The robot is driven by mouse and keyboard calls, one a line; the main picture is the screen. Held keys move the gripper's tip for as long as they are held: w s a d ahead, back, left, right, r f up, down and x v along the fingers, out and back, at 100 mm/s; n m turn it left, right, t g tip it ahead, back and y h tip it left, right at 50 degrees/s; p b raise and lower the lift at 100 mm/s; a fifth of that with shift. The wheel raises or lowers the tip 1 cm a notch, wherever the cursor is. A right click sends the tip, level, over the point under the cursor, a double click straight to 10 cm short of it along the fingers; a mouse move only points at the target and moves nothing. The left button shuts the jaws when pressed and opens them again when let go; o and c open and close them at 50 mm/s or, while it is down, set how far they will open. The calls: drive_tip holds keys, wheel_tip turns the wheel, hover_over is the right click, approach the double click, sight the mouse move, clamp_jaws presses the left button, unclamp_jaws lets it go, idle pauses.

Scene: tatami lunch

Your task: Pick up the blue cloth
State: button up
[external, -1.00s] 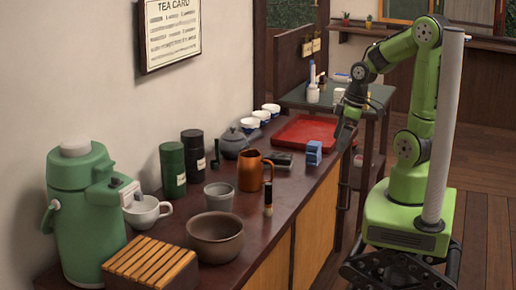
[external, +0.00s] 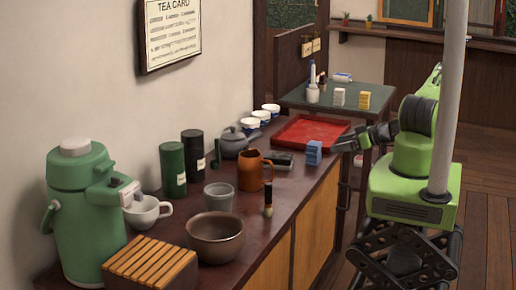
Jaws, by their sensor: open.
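The blue cloth (external: 314,153) appears as a small, upright blue block with paler edges. It stands on the dark counter near its right edge, just in front of the red tray. My gripper (external: 343,143) is low at the counter's right edge, to the right of the cloth and pointing left. It is open, with a small gap between it and the cloth. The fingers are small and dark in this view, so their exact spacing is hard to see.
The red tray (external: 311,131) lies behind the cloth. A dark flat box (external: 283,161) and an orange-brown mug (external: 254,170) stand to its left. A back table (external: 388,95) holds white (external: 339,97) and yellow (external: 363,100) blocks. Floor at right is clear.

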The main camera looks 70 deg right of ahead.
sight(309, 152)
drive_tip(key=x, duration=1.3)
drive_tip(key=shift+d+f, duration=0.1)
drive_tip(key=shift+f, duration=0.1)
drive_tip(key=shift+s, duration=0.1)
drive_tip(key=c, duration=1)
